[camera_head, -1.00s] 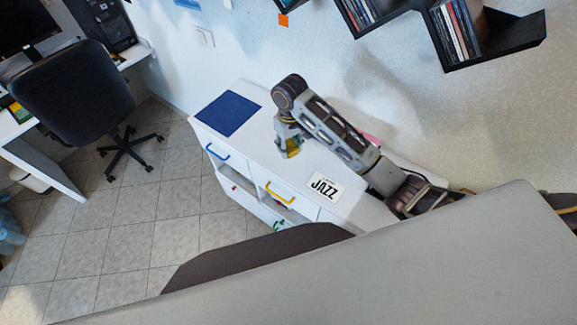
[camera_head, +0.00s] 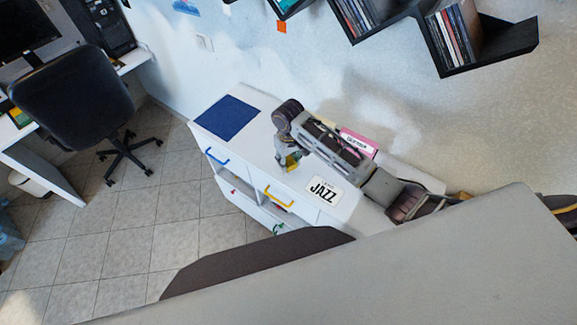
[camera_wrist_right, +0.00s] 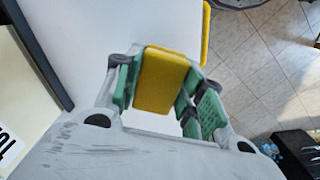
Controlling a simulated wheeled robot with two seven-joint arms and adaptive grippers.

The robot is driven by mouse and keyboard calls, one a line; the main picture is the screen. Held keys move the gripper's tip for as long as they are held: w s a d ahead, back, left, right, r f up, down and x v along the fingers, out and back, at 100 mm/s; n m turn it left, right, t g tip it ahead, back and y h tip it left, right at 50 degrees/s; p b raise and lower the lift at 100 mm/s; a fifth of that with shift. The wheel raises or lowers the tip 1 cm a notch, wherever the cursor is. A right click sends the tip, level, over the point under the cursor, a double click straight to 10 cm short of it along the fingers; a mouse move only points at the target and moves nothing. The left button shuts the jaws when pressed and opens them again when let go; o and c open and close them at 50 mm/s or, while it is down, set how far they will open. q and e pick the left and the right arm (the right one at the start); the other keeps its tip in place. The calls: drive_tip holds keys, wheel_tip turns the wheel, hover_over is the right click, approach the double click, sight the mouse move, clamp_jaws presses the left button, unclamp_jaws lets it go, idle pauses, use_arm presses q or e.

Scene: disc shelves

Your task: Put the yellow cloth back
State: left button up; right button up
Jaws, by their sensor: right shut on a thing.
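The yellow cloth (camera_wrist_right: 160,80) is a flat, folded-looking block between the green finger pads of my right gripper (camera_wrist_right: 165,85) in the right wrist view. The right gripper is shut on it. In the head view, my right gripper (camera_head: 289,163) is over the white cabinet top (camera_head: 265,140), with a small part of the yellow cloth (camera_head: 293,160) showing below the wrist. I cannot tell whether the cloth touches the top. My left gripper is not in view.
A blue mat (camera_head: 226,117) lies on the cabinet's left end. A JAZZ sign (camera_head: 325,190) and a pink sign (camera_head: 358,142) are near my right arm. The cabinet front has a blue handle (camera_head: 217,157) and a yellow handle (camera_head: 278,198). Disc shelves (camera_head: 490,55) hang on the wall.

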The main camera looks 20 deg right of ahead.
sight(288, 166)
drive_tip(key=shift+f, duration=0.1)
drive_tip(key=shift+f, duration=1.8)
drive_tip(key=shift+f, duration=0.1)
drive_tip(key=o, duration=0.9)
drive_tip(key=shift+r+b, duration=0.55)
drive_tip(key=shift+r, duration=5.6)
